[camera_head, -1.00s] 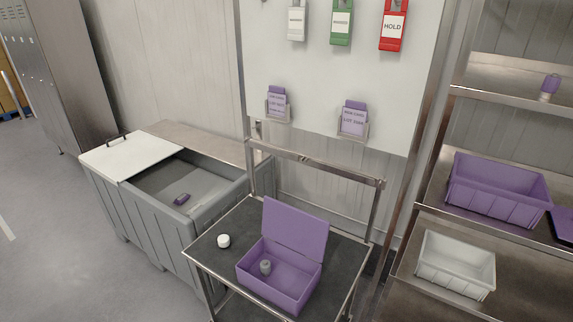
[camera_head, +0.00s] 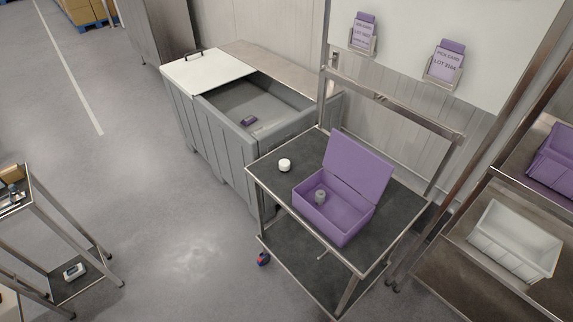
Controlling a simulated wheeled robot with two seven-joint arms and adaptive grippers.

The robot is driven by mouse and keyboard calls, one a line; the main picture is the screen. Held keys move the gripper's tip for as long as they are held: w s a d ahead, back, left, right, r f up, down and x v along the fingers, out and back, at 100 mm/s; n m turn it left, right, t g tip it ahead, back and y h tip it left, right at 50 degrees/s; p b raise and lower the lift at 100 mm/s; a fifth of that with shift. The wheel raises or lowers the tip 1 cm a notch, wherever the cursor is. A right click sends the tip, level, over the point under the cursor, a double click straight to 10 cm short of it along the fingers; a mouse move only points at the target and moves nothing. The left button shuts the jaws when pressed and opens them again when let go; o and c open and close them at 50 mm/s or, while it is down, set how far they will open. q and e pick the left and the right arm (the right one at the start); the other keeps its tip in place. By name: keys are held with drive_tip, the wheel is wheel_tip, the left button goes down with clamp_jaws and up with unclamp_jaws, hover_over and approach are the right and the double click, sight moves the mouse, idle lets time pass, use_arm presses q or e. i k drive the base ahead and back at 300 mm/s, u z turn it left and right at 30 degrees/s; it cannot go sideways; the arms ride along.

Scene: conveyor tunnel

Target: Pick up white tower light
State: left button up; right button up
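A small round white piece (camera_head: 284,165), which may be the white tower light, stands on the dark top of a metal cart (camera_head: 268,174), near its left corner. To its right on the same top is an open purple box (camera_head: 334,223) with its lid raised. A small grey cylindrical piece (camera_head: 320,196) is inside the box. Neither of my grippers is in view.
A grey bin (camera_head: 213,138) with a half-open white lid stands behind the cart, with a small dark purple item (camera_head: 249,121) inside. A white crate (camera_head: 513,240) sits on the right shelf. Another cart (camera_head: 75,253) is at lower left. Open floor lies between the carts.

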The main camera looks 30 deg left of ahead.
sight(284, 164)
drive_tip(key=z, duration=3.05)
drive_tip(key=k, duration=2)
drive_tip(key=u, duration=1.75)
drive_tip(key=i, duration=0.5)
drive_tip(key=u, duration=0.1)
